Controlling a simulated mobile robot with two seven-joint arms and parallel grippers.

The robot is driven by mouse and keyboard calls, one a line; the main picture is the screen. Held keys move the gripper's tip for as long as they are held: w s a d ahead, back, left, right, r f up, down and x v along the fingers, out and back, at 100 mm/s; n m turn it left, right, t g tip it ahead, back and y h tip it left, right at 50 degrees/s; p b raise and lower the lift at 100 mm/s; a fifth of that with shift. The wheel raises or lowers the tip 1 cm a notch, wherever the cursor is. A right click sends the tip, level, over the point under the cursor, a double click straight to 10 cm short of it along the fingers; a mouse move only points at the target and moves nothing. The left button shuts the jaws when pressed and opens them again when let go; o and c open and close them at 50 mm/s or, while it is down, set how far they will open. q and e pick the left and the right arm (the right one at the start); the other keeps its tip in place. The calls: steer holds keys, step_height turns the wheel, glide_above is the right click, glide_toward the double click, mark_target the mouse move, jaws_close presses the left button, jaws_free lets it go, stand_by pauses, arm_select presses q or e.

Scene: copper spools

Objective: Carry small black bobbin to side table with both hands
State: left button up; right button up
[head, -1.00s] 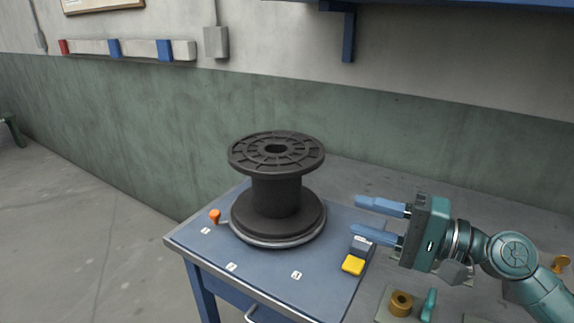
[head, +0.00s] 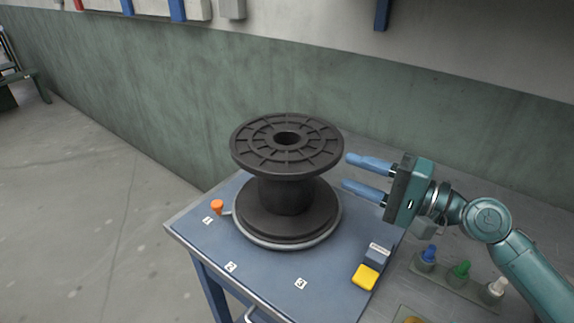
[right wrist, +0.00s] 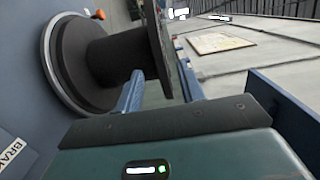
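The black bobbin (head: 286,190) stands upright on a round plate with a pale rim on the blue side table (head: 250,270). In the right wrist view the bobbin (right wrist: 95,55) lies just beyond the fingers. My right gripper (head: 368,176) is open, with its two blue fingers pointing left at the bobbin's right side. The fingertips are close to the bobbin; whether they touch it I cannot tell. Nothing shows between the fingers in the head view. My left gripper is not in any view.
An orange knob (head: 217,206) sits at the plate's left edge. A yellow block (head: 365,277) and a blue-grey block (head: 377,255) are at the table's right. Open floor (head: 90,210) lies left.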

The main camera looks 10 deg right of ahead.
mark_target(329, 166)
steer(key=shift+x, duration=0.9)
steer(key=p+x, duration=0.1)
steer(key=x, duration=0.1)
steer(key=p+x, duration=0.2)
steer(key=shift+a+r, duration=0.15)
steer(key=shift+a, duration=0.4)
steer(key=shift+w+a, duration=0.2)
steer(key=shift+c, duration=0.2)
jaws_close()
